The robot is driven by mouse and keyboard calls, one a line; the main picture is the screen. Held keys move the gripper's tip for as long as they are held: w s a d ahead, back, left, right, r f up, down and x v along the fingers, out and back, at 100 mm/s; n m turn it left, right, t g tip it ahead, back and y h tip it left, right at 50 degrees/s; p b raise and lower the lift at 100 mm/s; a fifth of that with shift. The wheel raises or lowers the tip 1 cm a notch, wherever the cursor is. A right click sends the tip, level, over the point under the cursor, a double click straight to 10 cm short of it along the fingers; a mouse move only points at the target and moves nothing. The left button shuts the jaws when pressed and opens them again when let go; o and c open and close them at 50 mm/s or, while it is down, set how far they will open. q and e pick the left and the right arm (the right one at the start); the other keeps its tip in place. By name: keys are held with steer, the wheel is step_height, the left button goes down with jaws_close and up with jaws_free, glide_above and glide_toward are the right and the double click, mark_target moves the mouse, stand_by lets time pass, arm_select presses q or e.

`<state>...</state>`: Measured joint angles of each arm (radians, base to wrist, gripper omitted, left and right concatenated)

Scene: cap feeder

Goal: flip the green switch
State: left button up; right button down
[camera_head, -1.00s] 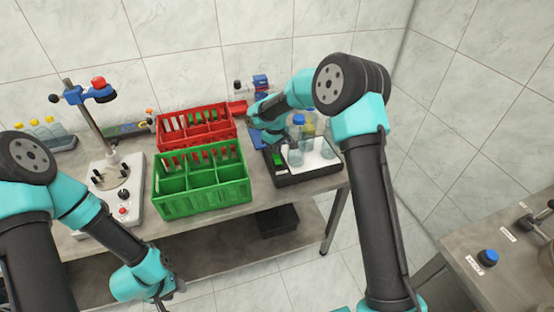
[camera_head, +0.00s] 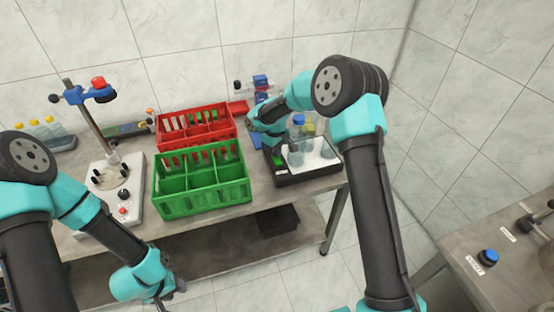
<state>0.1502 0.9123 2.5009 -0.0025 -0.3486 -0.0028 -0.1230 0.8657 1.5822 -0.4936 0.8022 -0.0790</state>
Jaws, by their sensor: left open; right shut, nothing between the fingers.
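The green switch (camera_head: 279,160) shows as a small green patch on the left part of a black tray-like device (camera_head: 304,178) at the right end of the bench. My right gripper (camera_head: 277,146) is shut and empty. It is just above the switch in the picture, and its fingers are small and partly hidden by bottles. I cannot tell whether it touches the switch. My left gripper (camera_head: 172,291) is open and empty, low in front of the bench, far from the switch.
Clear bottles, one with a blue cap (camera_head: 299,119), stand on the device's white plate beside my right gripper. A green crate (camera_head: 206,201) and a red crate (camera_head: 161,130) stand to the left. A stirrer stand (camera_head: 134,212) is further left.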

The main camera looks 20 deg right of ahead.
steer(key=shift+f, duration=0.35)
steer(key=shift+r, duration=3.55)
